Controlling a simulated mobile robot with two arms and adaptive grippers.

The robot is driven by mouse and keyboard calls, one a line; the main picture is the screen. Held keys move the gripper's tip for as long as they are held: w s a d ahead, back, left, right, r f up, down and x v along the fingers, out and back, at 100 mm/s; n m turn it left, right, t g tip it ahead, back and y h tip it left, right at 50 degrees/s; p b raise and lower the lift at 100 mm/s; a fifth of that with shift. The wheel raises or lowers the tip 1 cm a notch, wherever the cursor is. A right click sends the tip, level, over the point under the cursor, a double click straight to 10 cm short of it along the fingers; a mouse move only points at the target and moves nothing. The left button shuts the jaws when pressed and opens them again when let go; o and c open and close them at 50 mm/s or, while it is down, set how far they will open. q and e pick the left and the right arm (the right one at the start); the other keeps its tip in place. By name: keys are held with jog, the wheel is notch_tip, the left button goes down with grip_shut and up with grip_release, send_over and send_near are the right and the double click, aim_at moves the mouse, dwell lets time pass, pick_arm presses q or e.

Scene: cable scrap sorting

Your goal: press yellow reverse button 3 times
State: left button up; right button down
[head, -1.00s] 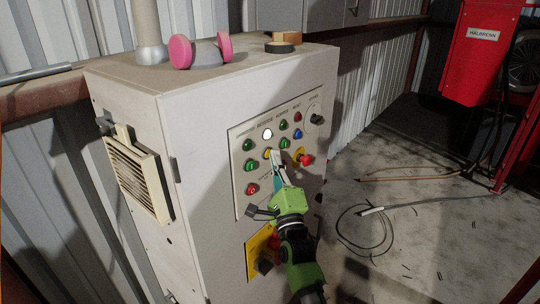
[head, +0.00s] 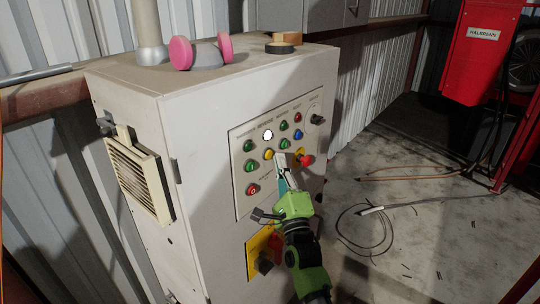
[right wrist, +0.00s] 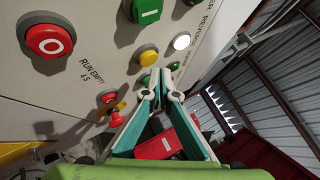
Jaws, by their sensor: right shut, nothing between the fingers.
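The yellow button (head: 268,154) shows uncovered on the control panel (head: 244,205), below a lit white lamp (head: 268,134). It also shows in the right wrist view (right wrist: 148,55), up and left of the fingertips. My right gripper (head: 280,156) is shut and empty. Its tips are just to the right of the yellow button in the head view and look apart from it. The right wrist view shows the fingers (right wrist: 164,72) in front of the panel. My left gripper is not in view.
Several green buttons (head: 250,145), a red button (head: 252,190) and a red mushroom button (head: 306,160) surround the yellow one. A pink-ended object (head: 200,52) lies on the cabinet top. Cables lie on the floor.

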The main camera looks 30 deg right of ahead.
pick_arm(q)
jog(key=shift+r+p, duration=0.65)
pick_arm(e)
jog(key=shift+s+d, duration=0.3)
jog(key=shift+s, duration=0.5)
jog(key=shift+s+d, duration=0.35)
jog(key=shift+s, duration=0.4)
jog(key=shift+s+d, duration=0.3)
jog(key=shift+s, duration=0.5)
